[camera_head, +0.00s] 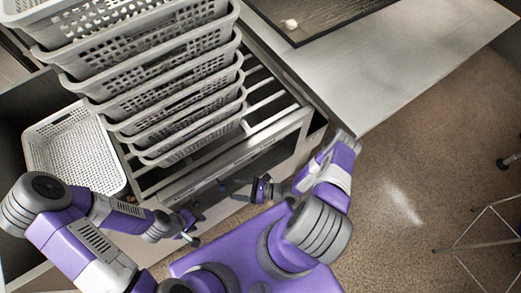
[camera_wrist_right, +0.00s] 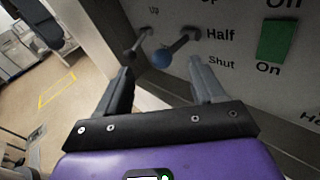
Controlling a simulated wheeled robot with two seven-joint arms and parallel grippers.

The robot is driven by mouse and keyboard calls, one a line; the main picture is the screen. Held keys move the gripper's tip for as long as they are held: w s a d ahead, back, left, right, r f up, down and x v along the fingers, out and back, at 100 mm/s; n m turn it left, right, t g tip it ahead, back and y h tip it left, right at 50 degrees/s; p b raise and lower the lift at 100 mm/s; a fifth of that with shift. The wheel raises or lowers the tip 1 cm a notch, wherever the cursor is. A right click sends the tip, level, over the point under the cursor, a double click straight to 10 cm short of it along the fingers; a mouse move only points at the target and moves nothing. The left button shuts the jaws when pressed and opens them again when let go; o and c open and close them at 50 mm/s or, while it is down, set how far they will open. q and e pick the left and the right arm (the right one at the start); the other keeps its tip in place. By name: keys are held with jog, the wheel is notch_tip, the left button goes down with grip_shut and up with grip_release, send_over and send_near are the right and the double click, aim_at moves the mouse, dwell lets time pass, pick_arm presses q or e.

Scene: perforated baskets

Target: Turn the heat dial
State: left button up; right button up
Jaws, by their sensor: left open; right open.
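The right wrist view shows a grey control panel (camera_wrist_right: 250,75) with the printed words "Up", "Half", "Shut" and "On". A cut-off label starting with "H" is at its lower right edge. I cannot make out a heat dial in either view. A lever with a blue ball end (camera_wrist_right: 161,60) sticks out from the panel near "Half". My right gripper (camera_wrist_right: 163,72) is open, with the blue ball seen between its fingertips; I cannot tell whether they touch. In the head view my right gripper (camera_head: 240,189) is close to the machine's front. My left gripper (camera_head: 190,229) is open, lower left.
A green switch (camera_wrist_right: 276,41) is on the panel. In the head view, stacked perforated baskets (camera_head: 160,85) stand on a slatted rack (camera_head: 268,98), and another basket (camera_head: 72,150) lies left. A grey counter (camera_head: 400,62) is at upper right.

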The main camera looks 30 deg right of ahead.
jog(key=w+d+f+m+t+h+p, duration=0.25)
jog(key=d+m+t+h, duration=0.55)
jog(key=d+m+h, duration=0.6)
pick_arm(q)
jog(key=shift+r+b, duration=0.45)
jog(key=shift+r, duration=0.8)
pick_arm(e)
jog(key=w+d+n, duration=0.1)
jog(key=w+n, duration=0.2)
jog(key=w, duration=0.4)
jog(key=shift+d+y, duration=0.25)
jog(key=shift+y, duration=0.15)
jog(key=shift+w+r, duration=0.1)
jog(key=shift+r, duration=0.05)
jog(key=c, duration=1.1)
jog(key=shift+o, duration=0.2)
pick_arm(q)
jog(key=shift+f, duration=0.15)
